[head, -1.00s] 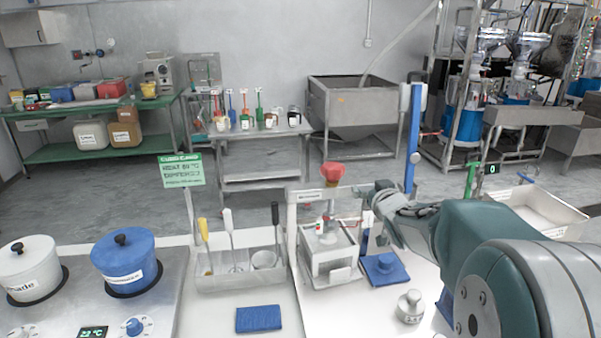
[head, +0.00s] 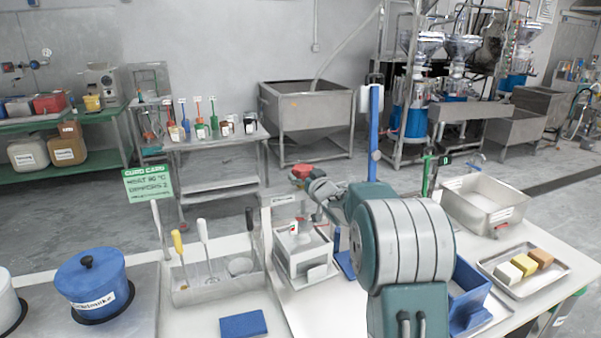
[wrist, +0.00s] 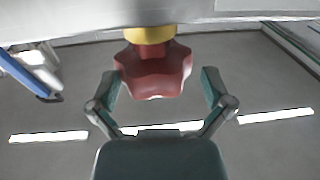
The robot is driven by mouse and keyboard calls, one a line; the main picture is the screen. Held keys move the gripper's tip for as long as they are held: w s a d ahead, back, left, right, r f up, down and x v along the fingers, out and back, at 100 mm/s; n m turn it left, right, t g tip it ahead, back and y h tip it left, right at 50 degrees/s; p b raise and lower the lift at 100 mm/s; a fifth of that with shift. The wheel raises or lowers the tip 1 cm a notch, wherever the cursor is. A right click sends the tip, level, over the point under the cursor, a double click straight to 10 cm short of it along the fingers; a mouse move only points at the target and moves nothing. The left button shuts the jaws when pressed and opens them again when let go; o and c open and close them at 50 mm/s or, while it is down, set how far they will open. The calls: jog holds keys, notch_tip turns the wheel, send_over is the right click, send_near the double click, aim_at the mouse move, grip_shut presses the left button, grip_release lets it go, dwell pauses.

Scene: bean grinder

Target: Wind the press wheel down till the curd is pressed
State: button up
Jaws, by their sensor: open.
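The press is a white box-like frame (head: 303,252) on the bench, centre of the head view. Its red lobed wheel (head: 302,171) sits above the frame, partly hidden by my gripper (head: 316,181). In the wrist view the red wheel (wrist: 155,75) fills the upper middle, with a yellow part (wrist: 148,35) above it. My gripper is open, one finger on each side of the wheel. Gaps show between the fingers and the wheel. The curd cannot be made out inside the press.
A green sign (head: 148,182), a utensil caddy (head: 215,280) and a blue cloth (head: 243,324) lie left of the press. A blue pot (head: 92,283) stands on the hob. A tray of blocks (head: 538,270) and a steel basin (head: 486,205) are at right.

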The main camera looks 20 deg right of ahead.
jog(key=shift+w+a, duration=0.3)
jog(key=shift+w, duration=0.3)
jog(key=shift+w+d, duration=0.2)
jog(key=shift+w, duration=0.05)
jog(key=shift+w+d+f, duration=0.1)
jog(key=shift+w+d, duration=0.1)
jog(key=shift+d, duration=0.25)
jog(key=shift+a, duration=0.3)
jog(key=c, duration=0.8)
jog(key=shift+s, duration=0.1)
jog(key=shift+d, duration=0.1)
jog(key=o, duration=0.8)
